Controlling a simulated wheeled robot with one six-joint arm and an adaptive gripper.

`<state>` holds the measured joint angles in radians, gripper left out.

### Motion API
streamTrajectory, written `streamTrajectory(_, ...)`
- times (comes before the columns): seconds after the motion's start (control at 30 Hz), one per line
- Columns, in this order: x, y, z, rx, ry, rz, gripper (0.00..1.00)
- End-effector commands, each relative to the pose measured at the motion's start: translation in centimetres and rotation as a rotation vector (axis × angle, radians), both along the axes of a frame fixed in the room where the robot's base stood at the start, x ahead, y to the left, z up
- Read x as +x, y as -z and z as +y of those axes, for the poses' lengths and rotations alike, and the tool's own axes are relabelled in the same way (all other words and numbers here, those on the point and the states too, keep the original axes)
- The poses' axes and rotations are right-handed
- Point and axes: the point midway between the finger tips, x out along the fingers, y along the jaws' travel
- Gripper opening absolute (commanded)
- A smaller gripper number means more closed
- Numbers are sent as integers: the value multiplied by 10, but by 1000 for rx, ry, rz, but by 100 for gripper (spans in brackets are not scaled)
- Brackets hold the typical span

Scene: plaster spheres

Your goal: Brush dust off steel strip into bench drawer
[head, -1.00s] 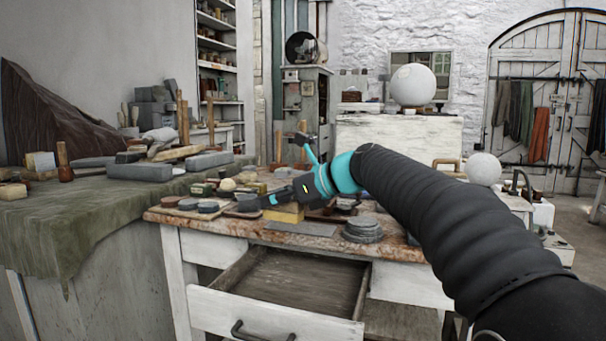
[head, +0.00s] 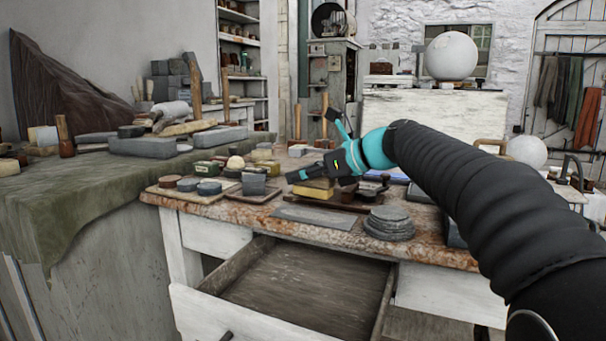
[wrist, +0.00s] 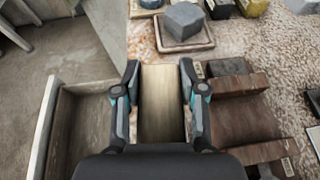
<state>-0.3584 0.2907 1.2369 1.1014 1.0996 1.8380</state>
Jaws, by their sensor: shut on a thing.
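The steel strip (head: 316,217) is a thin grey plate lying flat on the worn bench top, near its front edge. The bench drawer (head: 300,287) is pulled open below it and looks empty inside. The drawer also shows at the left of the wrist view (wrist: 88,125). My gripper (head: 300,177) is over the bench, behind the strip. It is shut on a pale wooden block (wrist: 162,105), which shows yellowish in the head view (head: 316,190); this seems to be the brush. Its bristles are hidden. I cannot make out dust on the strip.
A stack of grey discs (head: 390,222) stands right of the strip. A small board with a grey block (head: 254,184) and a board with round pieces (head: 190,188) lie to the left. Dark brown blocks (wrist: 235,110) are close right of my gripper in the wrist view.

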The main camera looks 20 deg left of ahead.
Motion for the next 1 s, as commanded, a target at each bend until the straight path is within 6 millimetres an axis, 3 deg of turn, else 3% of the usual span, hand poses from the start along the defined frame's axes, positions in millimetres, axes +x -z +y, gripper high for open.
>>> streamTrajectory(0.1, 0, 15, 0, 0, 0, -1, 4)
streamTrajectory(0.6, 0, 40, -1, 0, 1, 2, 4)
streamTrajectory(1.0, 0, 41, -2, 0, 0, 0, 4)
